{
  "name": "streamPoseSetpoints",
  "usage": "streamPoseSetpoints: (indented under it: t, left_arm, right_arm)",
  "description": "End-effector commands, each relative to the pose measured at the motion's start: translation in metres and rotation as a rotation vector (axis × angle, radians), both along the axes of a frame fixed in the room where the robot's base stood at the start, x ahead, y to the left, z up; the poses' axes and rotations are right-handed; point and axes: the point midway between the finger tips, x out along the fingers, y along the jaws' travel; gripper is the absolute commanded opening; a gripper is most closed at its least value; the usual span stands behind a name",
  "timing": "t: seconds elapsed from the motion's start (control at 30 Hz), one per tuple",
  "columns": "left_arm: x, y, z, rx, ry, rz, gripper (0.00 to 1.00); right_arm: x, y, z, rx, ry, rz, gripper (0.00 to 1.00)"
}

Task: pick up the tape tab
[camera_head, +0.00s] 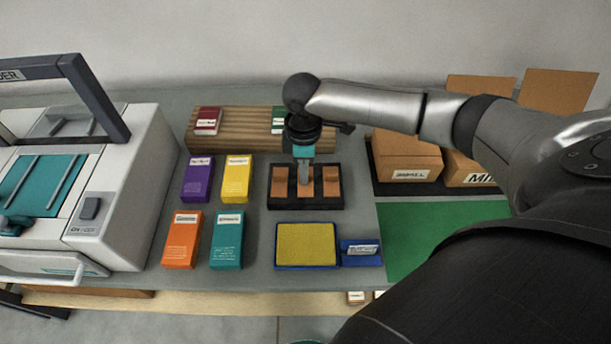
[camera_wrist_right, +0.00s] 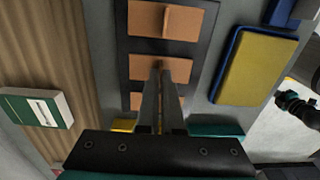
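Three copper-brown tabs, likely the tape tabs, sit in a row in a black holder (camera_head: 306,206) in the middle of the bench. The right one (camera_head: 331,182) and left one (camera_head: 280,182) are clear; the middle tab (camera_head: 305,192) is partly covered by my right gripper (camera_head: 304,181). That gripper points down at the middle tab, its fingers close together. In the wrist view, the fingertips (camera_wrist_right: 169,72) overlap the middle tab (camera_wrist_right: 140,67), and a narrow gap shows between the fingers. Whether they grip its upright part is hidden.
A wooden block (camera_head: 240,120) with small boxes stands behind. Purple (camera_head: 198,180), yellow (camera_head: 236,180), orange (camera_head: 181,245) and teal (camera_head: 227,245) boxes stand left. A yellow pad (camera_head: 306,245) lies in front. Cardboard boxes (camera_head: 407,155) and a green mat (camera_head: 405,230) are right.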

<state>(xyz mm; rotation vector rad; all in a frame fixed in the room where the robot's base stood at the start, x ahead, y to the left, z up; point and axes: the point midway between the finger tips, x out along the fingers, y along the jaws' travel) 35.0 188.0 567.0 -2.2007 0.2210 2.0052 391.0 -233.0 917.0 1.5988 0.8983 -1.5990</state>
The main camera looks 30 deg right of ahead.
Motion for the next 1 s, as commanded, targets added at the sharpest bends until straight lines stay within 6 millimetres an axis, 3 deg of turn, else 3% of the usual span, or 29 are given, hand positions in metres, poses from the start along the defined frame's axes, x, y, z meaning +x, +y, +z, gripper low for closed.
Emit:
streamPoseSetpoints:
  t: [0.37,0.57,0.77,1.0]
  left_arm:
    - [0.0,0.0,0.0,0.0,0.001,0.0,0.0]
    - [0.0,0.0,0.005,0.0,0.001,0.0,0.0]
    - [0.0,0.0,0.014,0.0,0.001,0.0,0.0]
    - [0.0,0.0,0.026,0.0,0.001,0.0,0.0]
  right_arm:
    - [0.0,0.0,0.002,-0.001,-0.001,0.0,0.0]
    - [0.001,0.0,0.019,0.001,-0.003,0.0,0.0]
    - [0.001,0.0,0.065,0.0,-0.005,0.001,0.0]
    - [0.002,0.0,0.136,0.001,-0.005,0.001,0.0]
